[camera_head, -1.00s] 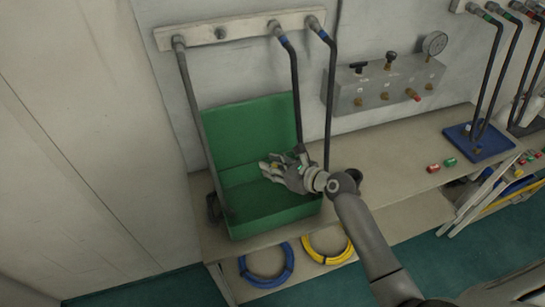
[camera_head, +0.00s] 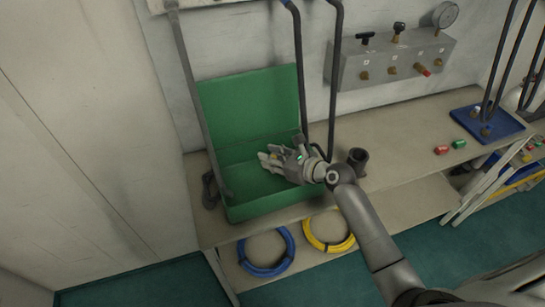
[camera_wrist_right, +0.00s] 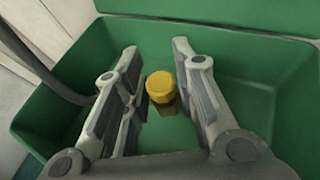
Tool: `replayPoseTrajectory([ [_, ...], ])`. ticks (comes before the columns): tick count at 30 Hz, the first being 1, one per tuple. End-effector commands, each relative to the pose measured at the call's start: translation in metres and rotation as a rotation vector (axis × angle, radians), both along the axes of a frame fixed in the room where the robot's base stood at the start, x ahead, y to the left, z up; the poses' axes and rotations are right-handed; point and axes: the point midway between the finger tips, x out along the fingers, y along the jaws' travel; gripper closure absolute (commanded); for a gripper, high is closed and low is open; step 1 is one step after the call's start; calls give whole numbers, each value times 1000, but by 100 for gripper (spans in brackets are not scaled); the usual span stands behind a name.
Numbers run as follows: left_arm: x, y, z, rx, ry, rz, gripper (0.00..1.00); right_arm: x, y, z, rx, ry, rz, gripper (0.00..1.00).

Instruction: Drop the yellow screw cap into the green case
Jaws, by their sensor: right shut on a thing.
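The green case (camera_head: 240,208) stands open on the left part of the bench, its lid (camera_head: 250,105) upright against the wall side. My right gripper (camera_head: 270,162) is over the inside of the case, reaching in from the right. In the right wrist view, the yellow screw cap (camera_wrist_right: 160,86) shows between the two fingers of my right gripper (camera_wrist_right: 158,80), with the green case floor and walls behind it. The gripper is shut on the cap. The cap cannot be made out clearly in the head view. My left gripper is out of view.
A valve panel (camera_head: 390,62) is on the wall. Red (camera_head: 441,150) and green (camera_head: 459,143) caps and a blue tray (camera_head: 488,124) are farther right.

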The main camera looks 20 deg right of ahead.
Motion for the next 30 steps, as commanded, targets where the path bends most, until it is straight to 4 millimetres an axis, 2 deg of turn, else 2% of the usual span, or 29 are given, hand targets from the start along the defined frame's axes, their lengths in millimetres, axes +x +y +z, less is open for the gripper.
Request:
replayPoseTrajectory([
  [2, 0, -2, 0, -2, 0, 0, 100, 0, 0, 1, 1, -1, 0, 98],
  [3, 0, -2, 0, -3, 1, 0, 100, 0, 0, 1, 1, -1, 0, 70],
  [8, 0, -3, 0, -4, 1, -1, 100, 0, 0, 1, 0, -1, -1, 50],
  [20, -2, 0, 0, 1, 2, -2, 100, -4, -3, 2, 0, 0, -1, 49],
  [26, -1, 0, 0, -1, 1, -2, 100, -27, -17, 13, -2, 0, -1, 49],
  [30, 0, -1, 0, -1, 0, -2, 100, -52, -32, 25, -3, 1, 0, 49],
])
